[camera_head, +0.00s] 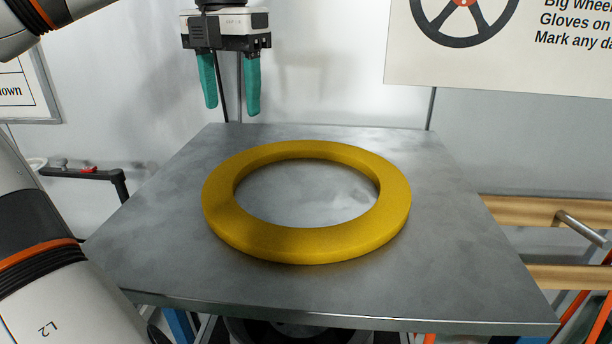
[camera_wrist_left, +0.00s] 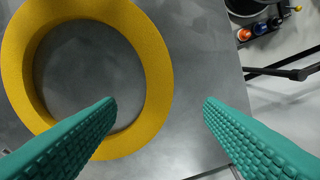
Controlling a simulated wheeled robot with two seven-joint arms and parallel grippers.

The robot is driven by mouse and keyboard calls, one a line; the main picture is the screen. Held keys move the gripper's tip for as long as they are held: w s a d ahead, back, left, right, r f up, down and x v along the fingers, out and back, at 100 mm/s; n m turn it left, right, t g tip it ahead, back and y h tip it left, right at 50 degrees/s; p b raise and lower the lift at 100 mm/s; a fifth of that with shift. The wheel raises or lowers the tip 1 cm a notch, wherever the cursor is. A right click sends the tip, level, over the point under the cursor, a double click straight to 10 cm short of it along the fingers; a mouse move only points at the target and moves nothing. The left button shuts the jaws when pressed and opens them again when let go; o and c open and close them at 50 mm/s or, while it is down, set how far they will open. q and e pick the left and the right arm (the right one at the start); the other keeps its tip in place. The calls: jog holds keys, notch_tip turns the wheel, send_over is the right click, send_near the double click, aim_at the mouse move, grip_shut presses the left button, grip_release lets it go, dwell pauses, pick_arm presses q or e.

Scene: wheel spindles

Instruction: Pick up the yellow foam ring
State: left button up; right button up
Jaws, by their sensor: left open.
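The yellow foam ring (camera_head: 310,243) lies flat on a grey metal table (camera_head: 170,258), with the table showing through its hole. My left gripper (camera_head: 231,109) hangs with its teal fingers pointing down, above the far left part of the table and apart from the ring. It is open and empty. In the left wrist view, the ring (camera_wrist_left: 160,75) lies below and to the left. The left finger there overlaps the ring's band, and the right finger is over bare table outside it. My right gripper is not in view.
A sign with a wheel picture (camera_head: 500,50) hangs on the wall behind. Wooden rails (camera_head: 545,211) with a metal bar stand right of the table. In the wrist view, small coloured items (camera_wrist_left: 260,28) sit beyond the table edge. The table around the ring is clear.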

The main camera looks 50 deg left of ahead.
aim_at(238, 161)
pick_arm(q)
notch_tip(238, 161, down, 3)
jog(key=shift+s+a+r, duration=0.1)
jog(key=shift+f, duration=0.45)
jog(key=shift+f+p, duration=0.4)
jog(key=shift+f, duration=0.1)
notch_tip(238, 161, down, 4)
jog(key=shift+r+p, duration=0.15)
jog(key=shift+p, duration=0.35)
jog(key=shift+f, duration=0.4)
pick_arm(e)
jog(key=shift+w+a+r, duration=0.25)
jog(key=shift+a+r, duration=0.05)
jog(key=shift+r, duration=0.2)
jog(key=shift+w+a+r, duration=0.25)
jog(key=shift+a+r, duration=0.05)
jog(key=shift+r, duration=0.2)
pick_arm(q)
jog(key=shift+c, duration=0.3)
jog(key=shift+c, duration=1.4)
jog(key=c, duration=0.7)
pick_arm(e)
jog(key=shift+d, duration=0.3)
